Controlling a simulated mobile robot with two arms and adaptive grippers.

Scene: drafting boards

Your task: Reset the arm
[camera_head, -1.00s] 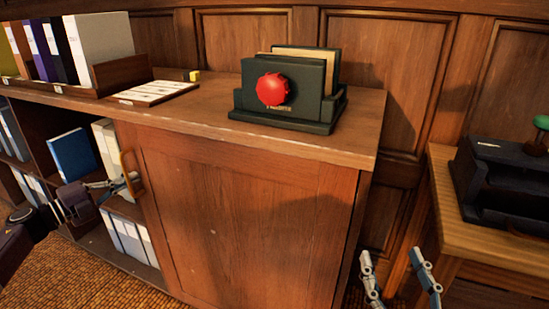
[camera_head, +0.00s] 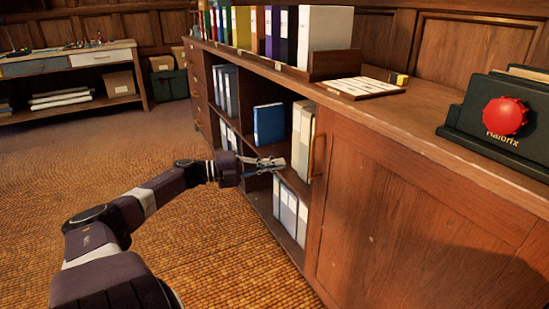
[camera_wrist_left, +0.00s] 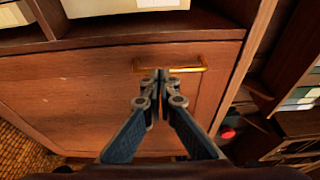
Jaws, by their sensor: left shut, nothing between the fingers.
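My left gripper (camera_head: 282,162) is shut and empty, at the end of my outstretched left arm. It is in front of the open shelves of the wooden cabinet (camera_head: 400,210), to the left of the brass handle (camera_head: 317,157) on the door. In the left wrist view the closed fingertips (camera_wrist_left: 163,76) point at the door front (camera_wrist_left: 80,95). They show close to the brass handle (camera_wrist_left: 185,68), overlapping its left part in the picture. I cannot tell whether they touch it. My right gripper is not in view.
Binders (camera_head: 325,35), a card tray (camera_head: 361,88) and a dark holder with a red knob (camera_head: 505,116) stand on the cabinet top. A blue binder (camera_head: 269,124) and white files sit on the shelves. A workbench (camera_head: 75,65) stands far left. The carpet (camera_head: 215,235) is clear.

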